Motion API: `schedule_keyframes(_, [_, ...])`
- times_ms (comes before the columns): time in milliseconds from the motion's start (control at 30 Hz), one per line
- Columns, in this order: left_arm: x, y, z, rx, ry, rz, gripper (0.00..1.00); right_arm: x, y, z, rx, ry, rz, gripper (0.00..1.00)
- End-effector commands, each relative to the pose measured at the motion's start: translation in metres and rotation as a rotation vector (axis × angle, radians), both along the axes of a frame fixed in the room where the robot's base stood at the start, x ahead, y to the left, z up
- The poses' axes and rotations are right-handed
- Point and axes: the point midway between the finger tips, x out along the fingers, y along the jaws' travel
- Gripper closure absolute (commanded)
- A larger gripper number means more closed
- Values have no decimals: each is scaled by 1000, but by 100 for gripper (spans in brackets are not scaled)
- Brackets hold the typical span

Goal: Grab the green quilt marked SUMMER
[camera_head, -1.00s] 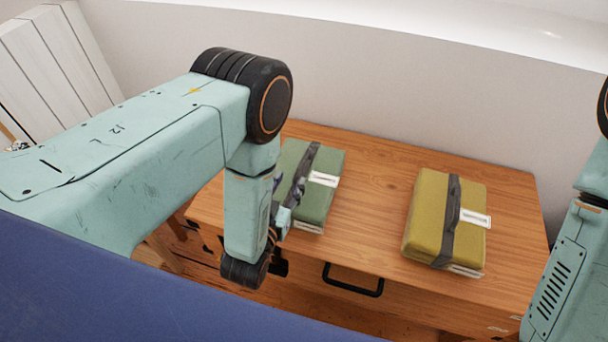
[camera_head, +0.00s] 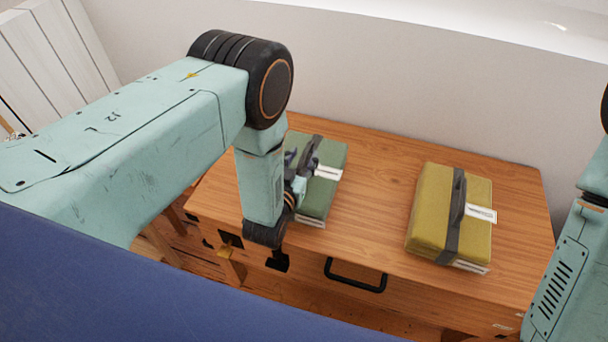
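The green quilt (camera_head: 325,194) is a folded block lying on the left part of the wooden chest top. A dark strap with a handle runs over it, and a white label (camera_head: 327,173) sits on it; its writing is too small to read. My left gripper (camera_head: 299,161) is over the quilt's left side, close to the strap. Its dark fingers look spread apart; whether they touch the strap I cannot tell. My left forearm hides the quilt's left edge. My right arm shows at the right edge, but its gripper is outside the picture.
A yellow quilt (camera_head: 432,205) with a dark strap and white label lies on the right of the wooden chest (camera_head: 375,165). The chest has a black front handle (camera_head: 355,284). A pale wall stands behind. The chest top between the quilts is clear.

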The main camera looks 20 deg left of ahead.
Motion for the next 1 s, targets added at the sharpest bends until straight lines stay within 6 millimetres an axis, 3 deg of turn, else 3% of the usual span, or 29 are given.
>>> schedule_keyframes(467, [0,0,0,0,0,1,100,0,0,0,0,0,0,60])
schedule_keyframes(1000, [0,0,0,0,0,1,100,0,0,0,0,0,0,60])
